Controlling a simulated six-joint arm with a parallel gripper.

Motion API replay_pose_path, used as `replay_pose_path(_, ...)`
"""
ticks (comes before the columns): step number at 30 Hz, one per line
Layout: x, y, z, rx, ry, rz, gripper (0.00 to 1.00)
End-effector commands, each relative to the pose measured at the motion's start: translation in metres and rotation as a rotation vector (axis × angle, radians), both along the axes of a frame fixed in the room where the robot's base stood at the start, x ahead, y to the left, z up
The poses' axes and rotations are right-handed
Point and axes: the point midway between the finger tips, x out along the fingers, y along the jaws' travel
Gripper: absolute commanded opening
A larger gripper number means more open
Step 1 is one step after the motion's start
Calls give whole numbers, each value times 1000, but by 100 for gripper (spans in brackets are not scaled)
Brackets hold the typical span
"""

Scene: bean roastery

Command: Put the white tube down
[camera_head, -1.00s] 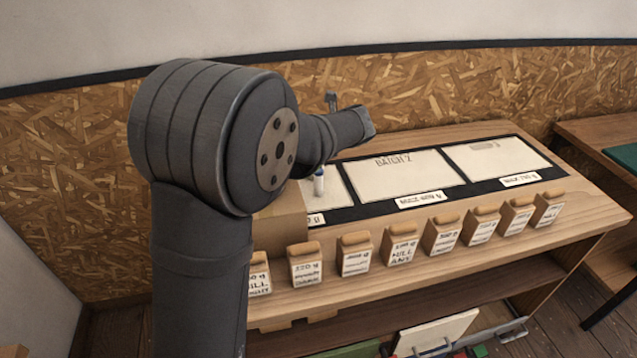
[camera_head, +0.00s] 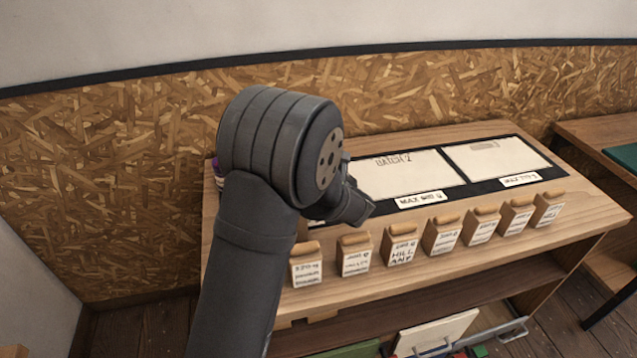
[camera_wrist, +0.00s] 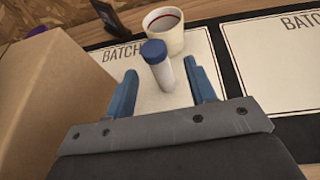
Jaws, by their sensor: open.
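The white tube (camera_wrist: 162,74) with a blue cap stands upright, leaning slightly in the picture, on a white "BATCH" panel (camera_wrist: 200,46) in the wrist view. My gripper (camera_wrist: 160,70) is open, with one blue finger on each side of the tube. A gap shows between the tube and each finger. In the camera_head view my arm hides the tube and the fingers.
A white cup (camera_wrist: 164,31) stands just behind the tube. A large cardboard box (camera_wrist: 50,95) is close on the left. A dark-framed item (camera_wrist: 108,17) stands behind. Several labelled bags (camera_head: 402,243) line the bench's front. The "BATCH 2" panel (camera_head: 405,175) is clear.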

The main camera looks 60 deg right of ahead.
Motion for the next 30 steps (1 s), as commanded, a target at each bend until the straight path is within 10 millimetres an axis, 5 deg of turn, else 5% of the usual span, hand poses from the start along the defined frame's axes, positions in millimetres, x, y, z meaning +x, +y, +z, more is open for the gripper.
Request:
replay_pose_path(12, 40, -30, -23, 2, 0, 1, 51)
replay_pose_path(22, 46, -36, -26, 2, 0, -1, 51)
replay_pose_path(30, 46, -36, -26, 2, 1, 0, 3)
